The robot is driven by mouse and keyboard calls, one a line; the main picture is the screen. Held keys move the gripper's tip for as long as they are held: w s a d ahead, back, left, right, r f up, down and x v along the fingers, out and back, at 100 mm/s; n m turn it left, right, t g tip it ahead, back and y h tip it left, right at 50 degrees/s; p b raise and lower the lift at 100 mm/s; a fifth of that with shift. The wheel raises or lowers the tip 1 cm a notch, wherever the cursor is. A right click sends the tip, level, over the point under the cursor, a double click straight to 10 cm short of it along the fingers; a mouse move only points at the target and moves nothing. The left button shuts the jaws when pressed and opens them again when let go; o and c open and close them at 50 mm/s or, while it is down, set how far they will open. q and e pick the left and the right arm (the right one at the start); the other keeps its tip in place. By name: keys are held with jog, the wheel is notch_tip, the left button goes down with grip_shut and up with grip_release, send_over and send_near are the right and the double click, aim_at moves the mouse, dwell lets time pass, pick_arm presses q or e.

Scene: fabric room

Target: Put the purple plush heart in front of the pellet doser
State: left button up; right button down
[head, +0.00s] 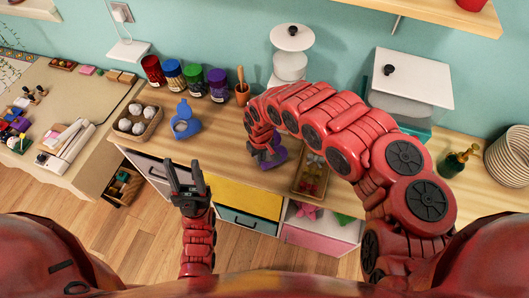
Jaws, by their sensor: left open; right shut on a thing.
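The purple plush heart (277,158) is at the front edge of the wooden counter, partly hidden by my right gripper. My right gripper (262,152) is shut on it; I cannot tell whether the heart touches the counter. A white round-lidded container (291,66) with a dark knob stands at the back, behind my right arm; it may be the pellet doser, but I cannot tell for sure. My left gripper (184,170) is open and empty, in front of the counter's drawers.
A blue object (184,121), an egg-like ball basket (137,121) and several coloured jars (173,75) stand on the left. A small tray (309,176) lies right of the heart. A square-lidded container (412,79), green bottle (455,161) and plates (508,157) are further right.

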jog(key=shift+w+d, duration=0.1)
jog(key=shift+w, duration=0.7)
jog(key=shift+w+d, duration=0.25)
jog(key=shift+w, duration=0.3)
jog(key=shift+w+d, duration=0.25)
jog(key=shift+w, duration=0.25)
jog(key=shift+s+f+p, duration=0.1)
jog(key=shift+f+p, duration=0.25)
jog(key=shift+p, duration=0.1)
jog(key=shift+f, duration=0.45)
